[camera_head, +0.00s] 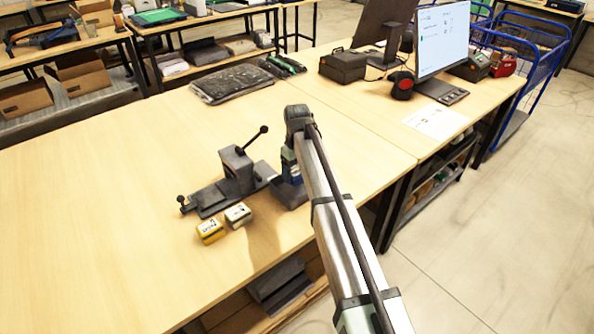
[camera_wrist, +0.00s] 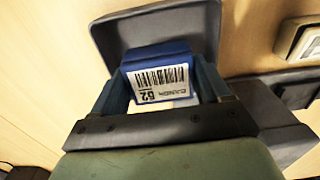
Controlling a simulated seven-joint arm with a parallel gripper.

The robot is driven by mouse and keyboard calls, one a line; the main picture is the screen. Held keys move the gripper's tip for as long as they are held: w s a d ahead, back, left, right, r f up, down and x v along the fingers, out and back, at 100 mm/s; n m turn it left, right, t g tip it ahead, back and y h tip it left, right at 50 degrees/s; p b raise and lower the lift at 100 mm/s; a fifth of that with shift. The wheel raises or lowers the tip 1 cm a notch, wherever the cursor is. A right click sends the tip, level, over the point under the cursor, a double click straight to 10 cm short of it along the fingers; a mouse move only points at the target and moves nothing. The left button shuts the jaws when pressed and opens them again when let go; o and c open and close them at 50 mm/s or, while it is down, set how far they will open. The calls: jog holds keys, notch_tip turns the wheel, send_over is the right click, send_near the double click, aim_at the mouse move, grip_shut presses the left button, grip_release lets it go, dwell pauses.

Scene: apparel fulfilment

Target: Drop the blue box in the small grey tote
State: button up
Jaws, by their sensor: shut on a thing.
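The blue box (camera_wrist: 158,75), with a white barcode label, is between the two fingers of my gripper (camera_wrist: 163,88) in the wrist view. My gripper is shut on it. In the head view my gripper (camera_head: 291,172) points down over the small grey tote (camera_head: 291,197), and only a little blue shows there. The dark grey tote also shows behind the box in the wrist view (camera_wrist: 130,32). The arm and gripper hide part of the tote, and I cannot tell how far the box is above its floor.
A dark grey device with lever handles (camera_head: 238,172) stands just left of the tote. A yellow box (camera_head: 210,231) and a white-topped box (camera_head: 238,214) lie in front of it. A dark bagged item (camera_head: 232,83) lies at the back. The table's left side is clear.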

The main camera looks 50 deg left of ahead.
jog(key=o, duration=1.1)
jog(key=shift+r, duration=0.1)
notch_tip(320, 180, up, 14)
jog(key=shift+f, duration=0.15)
dwell(0.4)
